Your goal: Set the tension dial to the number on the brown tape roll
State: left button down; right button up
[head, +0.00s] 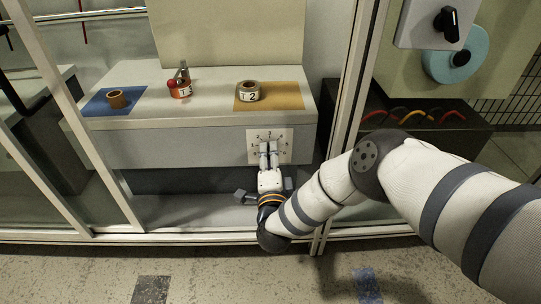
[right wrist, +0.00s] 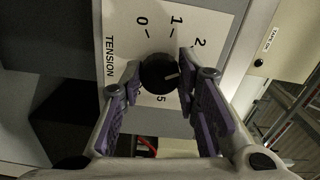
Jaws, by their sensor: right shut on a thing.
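The tension dial is a round black knob (right wrist: 158,73) on a white panel (right wrist: 117,32) marked TENSION. In the right wrist view the numbers 0, 1, 2 and 5 show around it; others are hidden by my fingers. Its white mark points to the picture's right, past the 2, towards a right finger. My right gripper (right wrist: 158,80) is shut on the knob, one finger on each side; it also shows in the head view (head: 269,154). A small brown tape roll (head: 117,99) is on a blue mat. A tan-brown roll (head: 248,91) marked T 2 is on a yellow mat. My left gripper is out of view.
A red roll or dispenser (head: 181,89) stands between the blue mat (head: 98,105) and yellow mat (head: 287,96) on the bench. Metal frame posts (head: 346,103) stand beside my right arm. A panel with a black switch (head: 447,24) is at the upper right.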

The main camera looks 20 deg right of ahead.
jog(key=m, duration=0.5)
jog(key=shift+a+m, duration=0.15)
jog(key=shift+m, duration=0.15)
dwell(0.4)
jog(key=o, duration=1.2)
jog(key=v, duration=1.2)
jog(key=shift+r, duration=0.1)
